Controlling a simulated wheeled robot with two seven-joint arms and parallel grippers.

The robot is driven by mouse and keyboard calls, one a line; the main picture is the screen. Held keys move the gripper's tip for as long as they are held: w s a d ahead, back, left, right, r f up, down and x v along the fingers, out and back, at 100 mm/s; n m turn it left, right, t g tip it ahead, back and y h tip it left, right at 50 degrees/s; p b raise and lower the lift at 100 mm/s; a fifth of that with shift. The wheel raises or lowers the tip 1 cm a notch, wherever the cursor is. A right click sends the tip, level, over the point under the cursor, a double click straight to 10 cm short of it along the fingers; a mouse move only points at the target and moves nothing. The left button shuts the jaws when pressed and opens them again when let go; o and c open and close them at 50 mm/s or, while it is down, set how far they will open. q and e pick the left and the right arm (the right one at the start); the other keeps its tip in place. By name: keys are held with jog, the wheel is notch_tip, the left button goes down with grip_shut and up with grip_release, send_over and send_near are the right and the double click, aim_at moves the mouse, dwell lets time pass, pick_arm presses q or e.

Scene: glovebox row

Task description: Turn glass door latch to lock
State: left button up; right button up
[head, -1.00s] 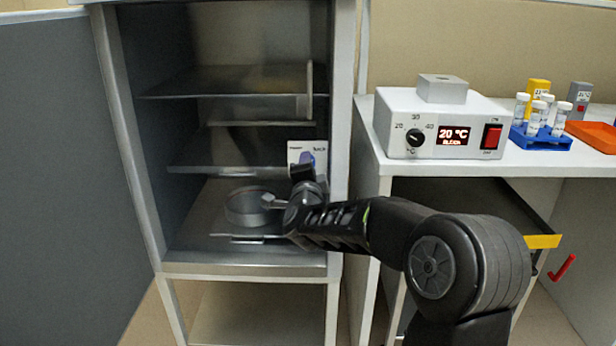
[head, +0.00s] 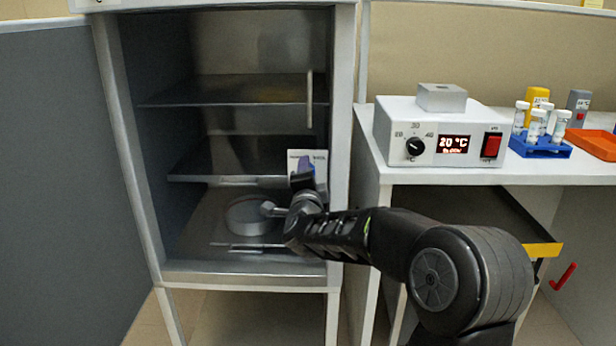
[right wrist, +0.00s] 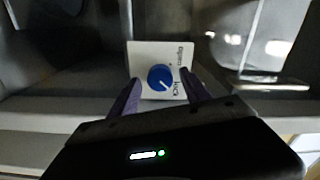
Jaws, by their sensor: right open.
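The latch is a blue round knob (right wrist: 160,78) on a white plate (right wrist: 147,51) with printed words in the right wrist view. The plate (head: 319,158) also shows in the head view, low on the right side of the cabinet's glass front. My right gripper (right wrist: 162,85) is open, with a purple finger on each side of the knob; I cannot tell whether they touch it. In the head view my right gripper (head: 304,176) is in front of the plate and partly covers it. My left gripper is not in view.
A vertical handle (head: 310,98) is above the latch. A grey outer door (head: 50,180) stands open at left. A round dish (head: 245,217) sits inside the cabinet. At right, a heater block (head: 440,130), a blue tube rack (head: 540,147) and an orange tray (head: 595,143) are on a bench.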

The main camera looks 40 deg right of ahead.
jog(key=shift+s+a, duration=0.1)
jog(key=p+v, duration=0.1)
jog(key=v, duration=0.6)
jog(key=shift+s+a, duration=0.2)
dwell(0.3)
